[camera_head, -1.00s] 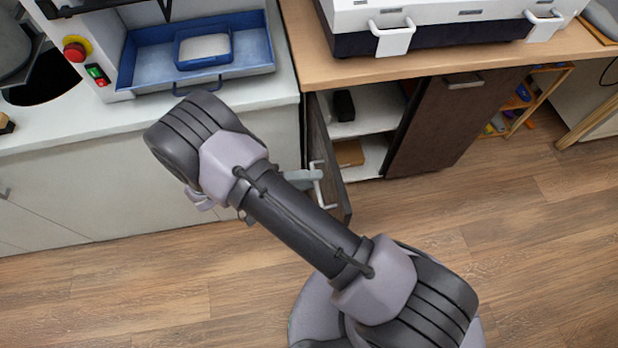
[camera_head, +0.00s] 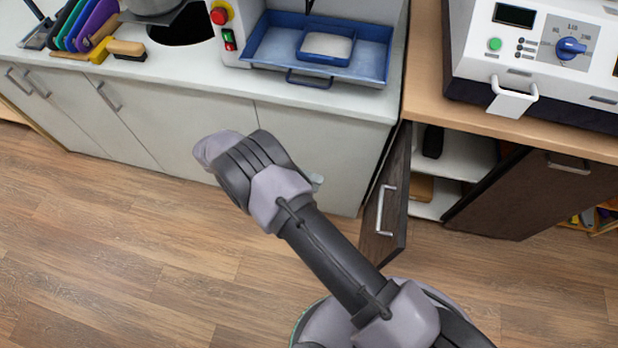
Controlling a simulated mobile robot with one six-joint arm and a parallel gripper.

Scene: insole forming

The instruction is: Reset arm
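My arm (camera_head: 335,255) reaches up and left from the bottom right, bent at the elbow, over the floor in front of the white cabinets. My gripper is almost wholly hidden behind the arm; only a small light-grey piece (camera_head: 316,181), likely part of it, shows past the arm links. Its fingers cannot be made out, nor whether it holds anything. An open dark cabinet door (camera_head: 394,190) with a metal handle (camera_head: 385,210) stands to the right of the arm, with a visible gap between them.
The white counter (camera_head: 185,88) carries a blue tray (camera_head: 375,62), a red button (camera_head: 219,16), a brush (camera_head: 127,48) and several coloured boards. A white machine (camera_head: 540,55) stands on the wooden counter (camera_head: 430,85). The open cabinet shows shelves (camera_head: 465,155). Floor at left is clear.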

